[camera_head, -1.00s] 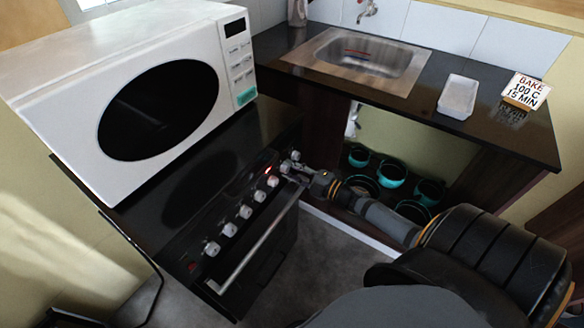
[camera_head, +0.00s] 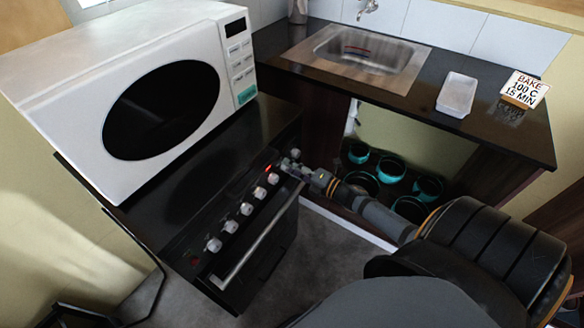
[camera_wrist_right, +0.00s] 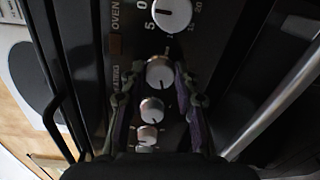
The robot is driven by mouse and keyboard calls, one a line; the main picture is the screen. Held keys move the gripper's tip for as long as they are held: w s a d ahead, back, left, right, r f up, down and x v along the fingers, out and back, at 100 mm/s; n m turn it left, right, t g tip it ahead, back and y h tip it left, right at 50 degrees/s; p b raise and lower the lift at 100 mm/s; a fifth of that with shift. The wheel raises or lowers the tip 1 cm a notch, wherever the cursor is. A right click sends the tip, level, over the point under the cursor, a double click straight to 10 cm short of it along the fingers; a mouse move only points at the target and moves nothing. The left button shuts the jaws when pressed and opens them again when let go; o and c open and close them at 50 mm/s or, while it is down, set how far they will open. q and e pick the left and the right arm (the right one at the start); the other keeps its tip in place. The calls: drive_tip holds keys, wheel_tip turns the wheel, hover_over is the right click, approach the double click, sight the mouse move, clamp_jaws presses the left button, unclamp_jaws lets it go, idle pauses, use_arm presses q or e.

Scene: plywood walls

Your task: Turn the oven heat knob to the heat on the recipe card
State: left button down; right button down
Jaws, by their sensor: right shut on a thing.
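The oven (camera_head: 250,250) is black with a row of pale round knobs along its front top edge. My right gripper (camera_head: 290,165) is at the far end of that row. In the right wrist view its two fingers (camera_wrist_right: 157,88) are shut on a pale knob (camera_wrist_right: 159,72). The label beside this knob is partly hidden, and its setting cannot be read. A larger dial (camera_wrist_right: 170,14) with numbers 0, 5, 15 and 20 sits beyond it, near the word OVEN. The recipe card (camera_head: 524,88) on the counter reads BAKE 100 C 15 MIN. My left gripper is not in view.
A white microwave (camera_head: 60,60) stands on top of the oven. A dark counter (camera_head: 450,120) with a sink (camera_head: 365,55) and white tray (camera_head: 457,94) is at the right. Teal pots (camera_head: 391,168) sit below it. An oven handle bar (camera_head: 255,245) runs below the knobs.

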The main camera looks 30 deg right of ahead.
drive_tip(key=shift+f, duration=0.1)
drive_tip(key=c, duration=1)
unclamp_jaws()
drive_tip(key=v, duration=1.2)
